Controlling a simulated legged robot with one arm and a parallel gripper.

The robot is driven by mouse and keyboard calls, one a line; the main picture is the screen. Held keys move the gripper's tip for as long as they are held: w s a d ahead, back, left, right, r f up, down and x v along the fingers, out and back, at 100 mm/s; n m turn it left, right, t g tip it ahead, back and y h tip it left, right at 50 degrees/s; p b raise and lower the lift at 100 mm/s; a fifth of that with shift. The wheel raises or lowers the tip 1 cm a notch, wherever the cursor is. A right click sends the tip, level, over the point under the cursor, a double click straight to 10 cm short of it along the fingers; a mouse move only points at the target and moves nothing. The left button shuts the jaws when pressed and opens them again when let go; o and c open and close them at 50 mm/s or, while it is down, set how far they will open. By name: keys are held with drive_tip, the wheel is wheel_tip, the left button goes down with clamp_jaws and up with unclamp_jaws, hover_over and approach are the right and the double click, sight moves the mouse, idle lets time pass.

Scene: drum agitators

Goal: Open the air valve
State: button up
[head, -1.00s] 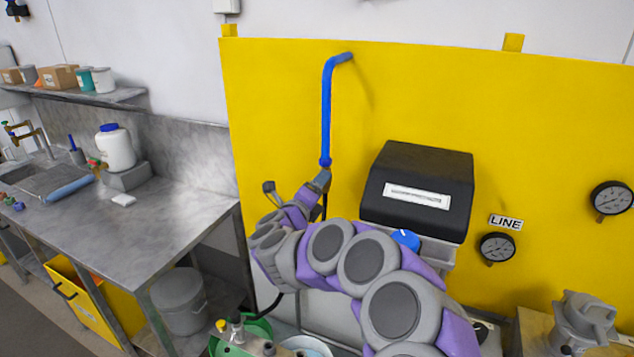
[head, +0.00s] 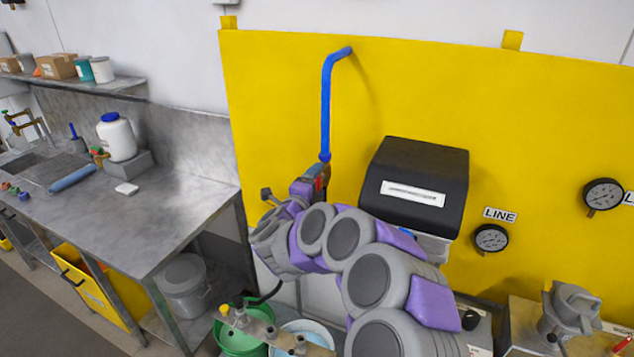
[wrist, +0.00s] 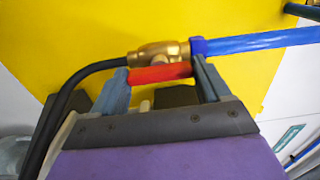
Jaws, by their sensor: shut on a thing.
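The air valve shows in the wrist view as a brass body (wrist: 158,51) with a red handle (wrist: 160,73). A blue pipe (wrist: 260,40) runs from its right side and a black hose (wrist: 75,80) from its left. The red handle lies roughly along the line of the pipe. My gripper (wrist: 162,82) has a finger at each end of the red handle and is shut on it. In the head view the blue pipe (head: 326,110) comes down the yellow panel to my gripper (head: 319,180), which hides most of the valve.
A black-hooded box (head: 420,165) is on the yellow panel (head: 520,120) right of my gripper. Pressure gauges (head: 491,238) are farther right. A steel bench (head: 150,220) stands at left. A green bucket (head: 240,343) and bottles or fittings are below my arm.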

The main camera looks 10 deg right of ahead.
drive_tip(key=shift+a+f, duration=0.1)
drive_tip(key=shift+f, duration=0.05)
drive_tip(key=o, duration=1)
drive_tip(key=shift+w+a, duration=0.1)
drive_tip(key=shift+a, duration=0.1)
drive_tip(key=shift+s, duration=0.2)
drive_tip(key=v, duration=1.7)
drive_tip(key=shift+a, duration=0.2)
